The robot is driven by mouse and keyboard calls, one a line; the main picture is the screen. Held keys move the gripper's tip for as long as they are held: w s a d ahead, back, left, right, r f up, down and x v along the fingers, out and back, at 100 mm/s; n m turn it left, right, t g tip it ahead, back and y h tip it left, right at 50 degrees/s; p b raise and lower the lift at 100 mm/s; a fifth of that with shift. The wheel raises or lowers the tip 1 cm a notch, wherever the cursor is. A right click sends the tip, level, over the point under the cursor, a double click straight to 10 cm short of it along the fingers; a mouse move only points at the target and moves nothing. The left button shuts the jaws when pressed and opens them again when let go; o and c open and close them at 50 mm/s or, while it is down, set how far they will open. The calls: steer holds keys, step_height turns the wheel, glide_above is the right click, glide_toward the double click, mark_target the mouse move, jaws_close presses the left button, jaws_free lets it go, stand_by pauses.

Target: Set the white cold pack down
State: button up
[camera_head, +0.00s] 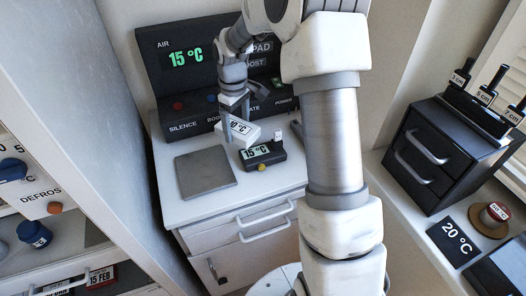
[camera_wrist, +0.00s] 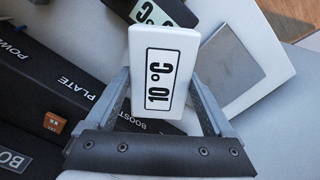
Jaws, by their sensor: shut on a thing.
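The white cold pack (camera_wrist: 163,70) is a flat block with a black-framed "10 °C" label. My gripper (camera_wrist: 160,95) is shut on it, with a finger on each side in the wrist view. In the head view the pack (camera_head: 240,132) is held at my gripper (camera_head: 236,118), over the back part of the white cabinet top, close to the black panel. How high it is above the surface is hard to tell.
A grey square plate (camera_head: 205,172) lies on the white cabinet top (camera_head: 226,196). A black "15 °C" device (camera_head: 262,154) sits right of it. A black control panel (camera_head: 170,84) stands behind. A black drawer box (camera_head: 440,150) stands on the right counter.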

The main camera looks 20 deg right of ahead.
steer(key=w+d+r+n, duration=0.2)
steer(key=w+d+n, duration=0.3)
steer(key=n, duration=0.6)
steer(key=f, duration=0.3)
steer(key=a+f, duration=0.1)
steer(key=f, duration=0.5)
steer(key=shift+w+a+f+p, duration=0.15)
steer(key=shift+w+p, duration=0.15)
steer(key=shift+w, duration=0.1)
steer(key=shift+f, duration=0.2)
steer(key=o, duration=1.4)
steer(key=shift+r, duration=0.1)
